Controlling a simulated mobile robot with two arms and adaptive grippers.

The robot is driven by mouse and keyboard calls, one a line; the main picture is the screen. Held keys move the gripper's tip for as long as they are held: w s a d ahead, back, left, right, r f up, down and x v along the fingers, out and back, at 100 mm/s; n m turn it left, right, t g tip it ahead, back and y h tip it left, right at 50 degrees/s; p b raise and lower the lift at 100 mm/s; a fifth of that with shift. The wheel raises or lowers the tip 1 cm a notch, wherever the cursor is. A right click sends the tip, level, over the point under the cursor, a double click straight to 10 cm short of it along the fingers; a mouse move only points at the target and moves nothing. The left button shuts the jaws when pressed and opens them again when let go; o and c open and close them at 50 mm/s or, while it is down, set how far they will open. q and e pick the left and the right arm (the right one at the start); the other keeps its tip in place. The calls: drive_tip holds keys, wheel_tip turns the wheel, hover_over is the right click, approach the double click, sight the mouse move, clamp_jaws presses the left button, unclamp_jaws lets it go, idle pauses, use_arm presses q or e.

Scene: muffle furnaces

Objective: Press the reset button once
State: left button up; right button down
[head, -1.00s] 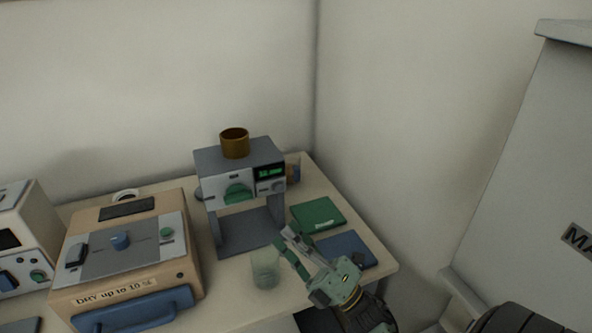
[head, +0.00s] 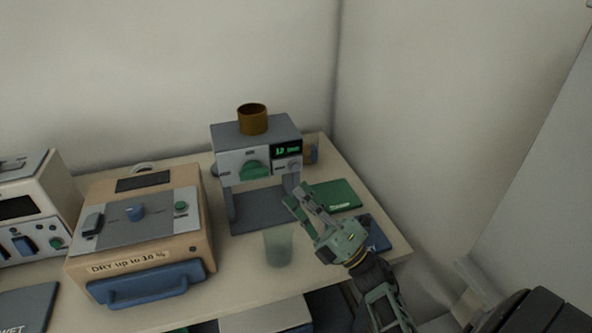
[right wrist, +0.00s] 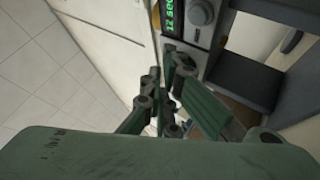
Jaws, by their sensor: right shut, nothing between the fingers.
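A grey machine (head: 226,143) with a brown cup-shaped top (head: 252,120) stands on the table. Its front has a green dial (head: 255,171), a lit green display (head: 287,150) and a small round grey control (head: 293,166) below the display. No label reading reset is legible. The right wrist view also shows the display (right wrist: 169,16) and the round control (right wrist: 201,12). My right gripper (head: 295,197) is shut and empty, in front of the machine's right leg and below the round control. It also shows in the right wrist view (right wrist: 176,65). Whether it touches the machine is unclear. My left gripper is out of view.
A clear beaker (head: 279,246) stands just left of my right gripper. A green book (head: 337,194) and a blue book (head: 376,236) lie right of the machine. A tan box labelled DRY (head: 200,230) and a white device (head: 60,190) stand left. The wall is close behind.

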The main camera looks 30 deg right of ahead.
sight(295, 167)
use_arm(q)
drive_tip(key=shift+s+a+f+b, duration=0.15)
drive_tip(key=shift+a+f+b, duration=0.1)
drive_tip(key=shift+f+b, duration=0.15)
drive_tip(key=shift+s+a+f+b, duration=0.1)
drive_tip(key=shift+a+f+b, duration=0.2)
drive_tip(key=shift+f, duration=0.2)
use_arm(e)
drive_tip(key=w, duration=0.2)
drive_tip(key=w+d, duration=0.1)
drive_tip(key=w, duration=0.1)
drive_tip(key=shift+w, duration=0.1)
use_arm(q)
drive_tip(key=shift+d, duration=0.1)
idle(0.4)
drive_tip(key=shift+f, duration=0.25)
use_arm(e)
drive_tip(key=shift+w+d, duration=0.15)
drive_tip(key=shift+w, duration=0.25)
use_arm(q)
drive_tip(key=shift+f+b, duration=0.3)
drive_tip(key=shift+b, duration=0.3)
use_arm(e)
drive_tip(key=shift+w, duration=0.45)
use_arm(q)
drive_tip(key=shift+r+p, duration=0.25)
drive_tip(key=shift+p, duration=0.05)
use_arm(e)
drive_tip(key=shift+s, duration=0.9)
